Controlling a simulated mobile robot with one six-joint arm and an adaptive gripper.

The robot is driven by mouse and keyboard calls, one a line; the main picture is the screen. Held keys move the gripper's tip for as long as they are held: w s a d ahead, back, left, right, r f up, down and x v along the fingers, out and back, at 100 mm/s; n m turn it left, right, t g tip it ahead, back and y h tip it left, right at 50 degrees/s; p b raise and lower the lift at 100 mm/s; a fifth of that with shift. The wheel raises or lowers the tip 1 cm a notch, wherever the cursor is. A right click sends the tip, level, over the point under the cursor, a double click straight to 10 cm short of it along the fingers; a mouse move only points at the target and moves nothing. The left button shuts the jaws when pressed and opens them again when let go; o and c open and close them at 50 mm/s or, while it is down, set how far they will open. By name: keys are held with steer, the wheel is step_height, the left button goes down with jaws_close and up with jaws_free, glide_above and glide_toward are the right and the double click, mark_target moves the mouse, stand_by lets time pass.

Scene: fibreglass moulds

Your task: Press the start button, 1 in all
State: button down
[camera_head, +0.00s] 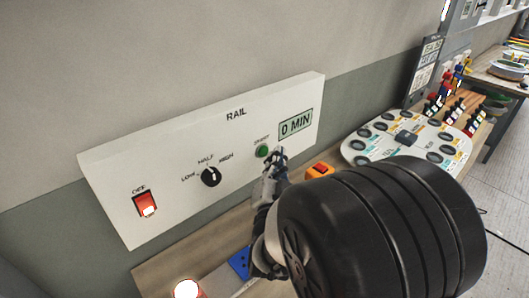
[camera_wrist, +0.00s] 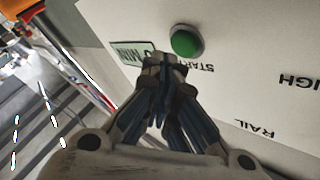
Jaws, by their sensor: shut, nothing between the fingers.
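The green start button (camera_head: 262,151) sits on the white RAIL control panel (camera_head: 180,153), below the word START and left of the display. It also shows in the wrist view (camera_wrist: 186,42), just beyond my fingertips. My gripper (camera_head: 276,158) is shut and empty, its tips close to the button at its right in the head view. In the wrist view my gripper (camera_wrist: 163,68) partly covers the START label. I cannot tell whether the tips touch the panel. The display (camera_head: 296,124) reads 0 MIN.
The panel also carries a black LOW-HALF-HIGH knob (camera_head: 211,177) and a lit red OFF switch (camera_head: 146,204). A wooden bench (camera_head: 160,270) runs below. An orange box (camera_head: 319,170) and a white board with dark ovals (camera_head: 378,147) lie to the right.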

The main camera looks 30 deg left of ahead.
steer(key=shift+a, duration=0.15)
steer(key=shift+w+a+b, duration=0.15)
steer(key=shift+a+b, duration=0.15)
steer(key=shift+b, duration=0.2)
steer(key=shift+w+a, duration=0.1)
steer(key=shift+a, duration=0.3)
stand_by(0.5)
steer(key=shift+d+b, duration=0.1)
steer(key=shift+b, duration=0.25)
steer(key=shift+s+d+b, duration=0.25)
steer(key=shift+d+b, duration=0.2)
steer(key=shift+d, duration=0.25)
steer(key=shift+d, duration=0.1)
steer(key=d, duration=0.2)
steer(key=s+d, duration=0.1)
steer(key=d, duration=0.1)
steer(key=shift+s+d+b, duration=0.2)
steer(key=shift+d+b, duration=0.1)
steer(key=shift+b, duration=0.1)
